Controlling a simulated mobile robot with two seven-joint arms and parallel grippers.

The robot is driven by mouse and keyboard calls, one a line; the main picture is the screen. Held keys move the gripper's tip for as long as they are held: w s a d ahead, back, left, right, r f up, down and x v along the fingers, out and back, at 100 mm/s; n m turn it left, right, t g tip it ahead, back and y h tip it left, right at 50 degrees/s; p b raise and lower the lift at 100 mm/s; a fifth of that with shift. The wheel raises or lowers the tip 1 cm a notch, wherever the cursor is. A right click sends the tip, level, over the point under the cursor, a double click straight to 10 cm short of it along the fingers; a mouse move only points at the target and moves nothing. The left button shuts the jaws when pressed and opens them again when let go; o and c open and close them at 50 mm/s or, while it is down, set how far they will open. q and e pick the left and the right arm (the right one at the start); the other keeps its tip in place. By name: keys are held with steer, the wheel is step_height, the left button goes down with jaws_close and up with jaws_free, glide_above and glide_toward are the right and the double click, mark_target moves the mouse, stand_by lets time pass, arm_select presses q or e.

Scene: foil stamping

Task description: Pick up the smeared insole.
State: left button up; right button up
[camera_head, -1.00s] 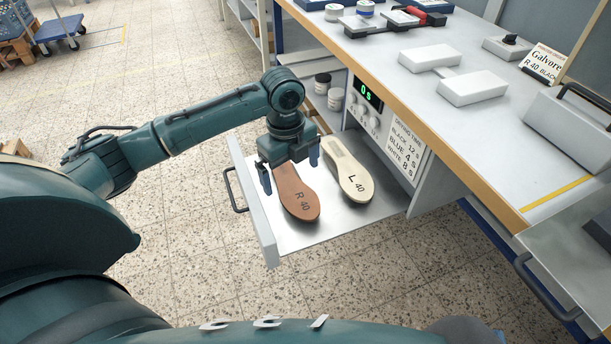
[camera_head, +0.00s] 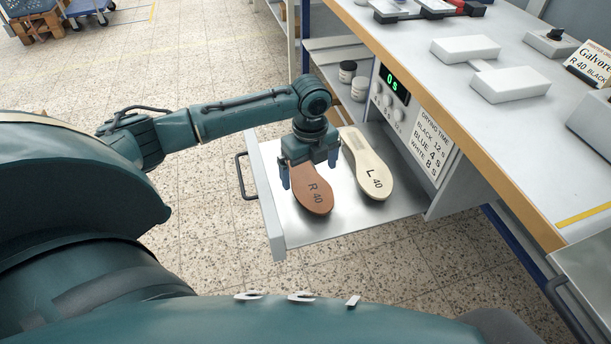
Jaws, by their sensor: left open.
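A brown insole marked "R 40" (camera_head: 314,195) lies on the metal surface of a pulled-out drawer (camera_head: 350,223). A cream insole marked "L 40" (camera_head: 371,172) lies to its right, apart from it. I cannot make out a smear on either one. My left gripper (camera_head: 309,175) is open over the heel end of the brown insole, with one finger on each side of it. The gripper body hides part of that heel. I cannot tell whether the fingers touch the insole. My right gripper is not in view.
Jars (camera_head: 347,71) stand on a shelf behind. The workbench (camera_head: 420,75) rises at the right. Open floor (camera_head: 215,215) lies left of the drawer.

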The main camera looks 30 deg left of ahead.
mark_target(309, 186)
arm_select(q)
step_height(309, 186, down, 4)
steer(key=shift+w+f+b, duration=0.15)
steer(key=shift+f+b, duration=0.05)
steer(key=shift+b, duration=0.35)
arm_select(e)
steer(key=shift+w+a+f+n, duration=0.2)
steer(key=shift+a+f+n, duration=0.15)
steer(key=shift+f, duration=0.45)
arm_select(q)
steer(key=shift+c, duration=0.8)
steer(key=shift+r, duration=0.1)
steer(key=c, duration=0.7)
steer(key=shift+c, duration=0.7)
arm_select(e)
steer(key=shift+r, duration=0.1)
